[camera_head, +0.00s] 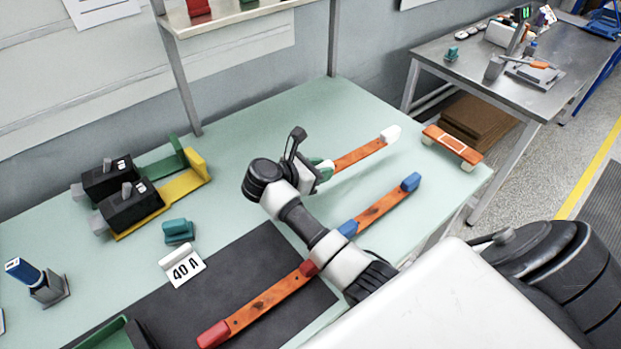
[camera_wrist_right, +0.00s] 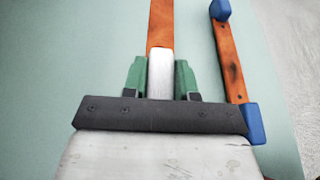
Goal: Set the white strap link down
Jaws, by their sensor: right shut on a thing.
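The white strap link is an orange bar (camera_head: 358,154) with white ends, over the pale green bench top. My right gripper (camera_head: 322,171) is at its near end. In the right wrist view the green fingers (camera_wrist_right: 160,80) are shut on the near white end (camera_wrist_right: 159,72), and the orange bar (camera_wrist_right: 161,25) points straight away. I cannot tell whether the link touches the bench top. The near end is mostly hidden by the gripper in the head view. My left gripper is not in view.
A blue-ended strap (camera_head: 382,208) lies just right of the link, and a red-ended strap (camera_head: 260,304) lies on the dark mat (camera_head: 245,262). A short orange piece with white feet (camera_head: 453,144) is near the right edge. Black breakers (camera_head: 130,207) stand left. Bare bench lies behind the link.

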